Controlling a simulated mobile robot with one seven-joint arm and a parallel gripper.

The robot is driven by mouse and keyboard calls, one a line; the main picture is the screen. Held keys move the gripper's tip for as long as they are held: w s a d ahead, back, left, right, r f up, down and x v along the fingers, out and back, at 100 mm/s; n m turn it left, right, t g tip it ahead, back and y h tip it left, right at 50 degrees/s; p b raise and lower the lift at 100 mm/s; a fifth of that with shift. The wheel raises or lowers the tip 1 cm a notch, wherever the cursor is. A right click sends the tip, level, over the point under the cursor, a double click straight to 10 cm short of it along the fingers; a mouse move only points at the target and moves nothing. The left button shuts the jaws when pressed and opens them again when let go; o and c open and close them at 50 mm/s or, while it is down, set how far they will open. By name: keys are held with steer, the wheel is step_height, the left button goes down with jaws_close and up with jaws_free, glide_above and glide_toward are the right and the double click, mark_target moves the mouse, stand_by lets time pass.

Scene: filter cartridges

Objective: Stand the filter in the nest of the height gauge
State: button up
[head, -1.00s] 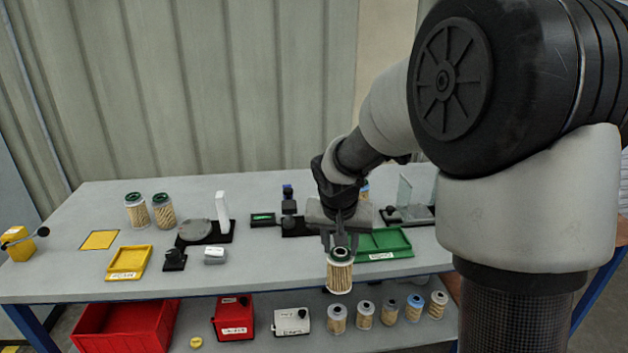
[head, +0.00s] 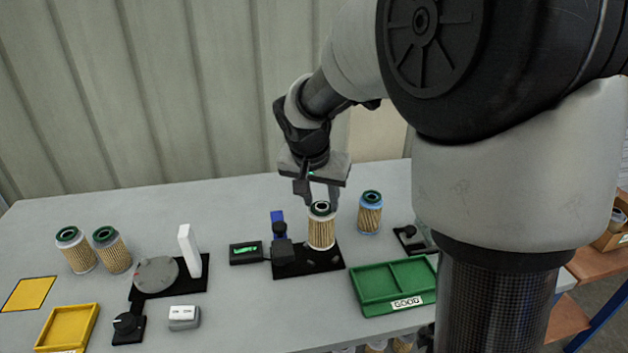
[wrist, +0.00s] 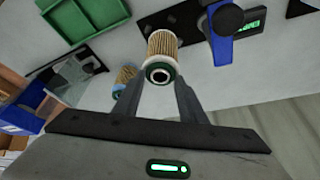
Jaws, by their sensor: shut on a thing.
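My gripper (head: 320,200) is shut on the top of a filter (head: 321,230) with tan pleats and a dark green end cap. The filter is upright over the black base plate (head: 294,271) of the height gauge. I cannot tell whether its lower end touches the plate, and the nest is hidden under it. The gauge's blue post (head: 278,217) stands left of the filter. In the wrist view the filter (wrist: 163,46) shows between the fingers, with the blue post (wrist: 220,38) to its right.
A green tray marked GOOD (head: 366,309) lies in front right. The gauge's lit display (head: 246,253) is at left. Two filters (head: 74,250), a round turntable (head: 156,274) and a yellow tray (head: 44,342) are further left.

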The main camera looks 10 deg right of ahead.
mark_target(320, 209)
steer(key=shift+w+f, duration=0.1)
steer(key=shift+w, duration=0.1)
steer(key=shift+s+f+b, duration=0.15)
steer(key=shift+f+b, duration=0.45)
steer(key=shift+f, duration=0.2)
steer(key=shift+f+b, duration=0.8)
steer(key=shift+f, duration=0.05)
steer(key=shift+f+b, duration=0.5)
steer(key=shift+b, duration=0.45)
stand_by(0.6)
steer(key=o, duration=1.9)
steer(key=shift+r, duration=0.15)
steer(key=shift+r+p, duration=0.65)
steer(key=shift+r, duration=0.2)
